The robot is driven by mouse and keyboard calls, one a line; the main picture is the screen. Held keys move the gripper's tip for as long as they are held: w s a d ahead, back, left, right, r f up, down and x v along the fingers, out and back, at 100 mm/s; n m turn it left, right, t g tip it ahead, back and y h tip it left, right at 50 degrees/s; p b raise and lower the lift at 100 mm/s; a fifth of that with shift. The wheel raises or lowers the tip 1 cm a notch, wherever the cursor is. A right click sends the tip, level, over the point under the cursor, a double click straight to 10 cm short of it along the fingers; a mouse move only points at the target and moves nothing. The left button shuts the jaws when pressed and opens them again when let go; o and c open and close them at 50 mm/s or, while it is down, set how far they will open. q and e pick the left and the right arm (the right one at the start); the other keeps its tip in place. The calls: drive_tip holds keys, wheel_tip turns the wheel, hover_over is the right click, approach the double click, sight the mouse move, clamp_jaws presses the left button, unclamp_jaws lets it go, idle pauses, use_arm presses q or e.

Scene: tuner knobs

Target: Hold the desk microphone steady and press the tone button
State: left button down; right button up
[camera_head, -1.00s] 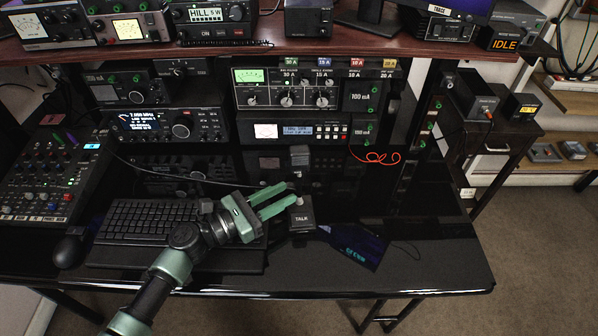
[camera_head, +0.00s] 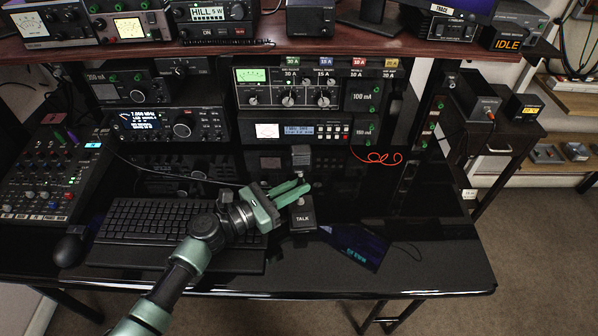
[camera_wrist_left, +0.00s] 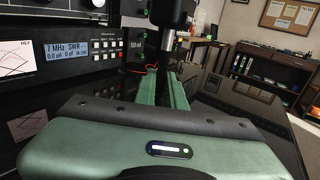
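The desk microphone stands on the glossy black desk, its dark base (camera_head: 302,220) marked TALK. In the left wrist view its dark head (camera_wrist_left: 168,14) and slim stem rise at the fingertips. My left gripper (camera_head: 298,188) reaches in from the left above the base. Its green fingers are close together, one on each side of the stem, and look shut on it. The fingers also show in the left wrist view (camera_wrist_left: 166,80). The exact contact is hard to see. I cannot pick out a button labelled tone. My right gripper is not in view.
A keyboard (camera_head: 150,222) lies under my left arm, with a mouse (camera_head: 70,250) at its left. A dark panel with blue text (camera_head: 356,246) lies right of the microphone. Radio units (camera_head: 290,130) stand behind. The desk's right front is clear.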

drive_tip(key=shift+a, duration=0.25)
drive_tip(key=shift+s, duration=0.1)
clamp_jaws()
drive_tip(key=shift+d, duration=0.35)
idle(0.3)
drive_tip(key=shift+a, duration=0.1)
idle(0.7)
